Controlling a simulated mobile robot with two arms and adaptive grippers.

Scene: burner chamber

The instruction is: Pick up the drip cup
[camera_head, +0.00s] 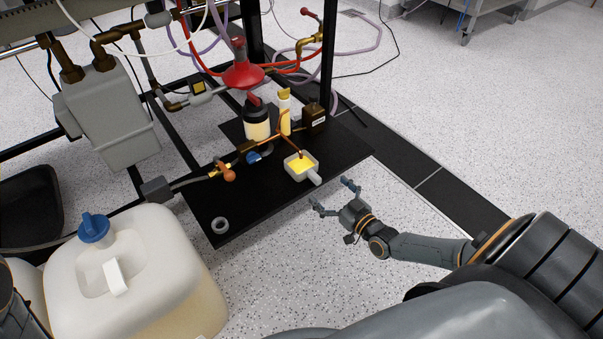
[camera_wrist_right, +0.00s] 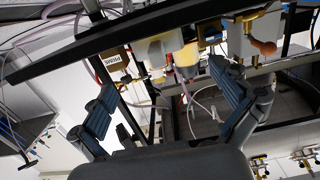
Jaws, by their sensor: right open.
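The drip cup is a small pale square cup (camera_head: 301,167) with yellow liquid inside and a short handle pointing to the lower right. It sits upright near the right edge of the black shelf (camera_head: 235,213), below a copper-coloured pipe. My right gripper (camera_head: 332,195) is open and empty, just off the shelf edge, to the lower right of the cup's handle and apart from it. In the right wrist view the spread fingers (camera_wrist_right: 165,82) face the shelf and pale containers; I cannot tell surely which is the cup. My left gripper is not in view.
Behind the cup stand a dark-topped bottle (camera_head: 257,120), a yellow-capped bottle (camera_head: 284,112) and a brown box (camera_head: 314,115). A blue-handled valve (camera_head: 253,157) is left of the cup. A large jerrycan (camera_head: 150,270) stands lower left.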

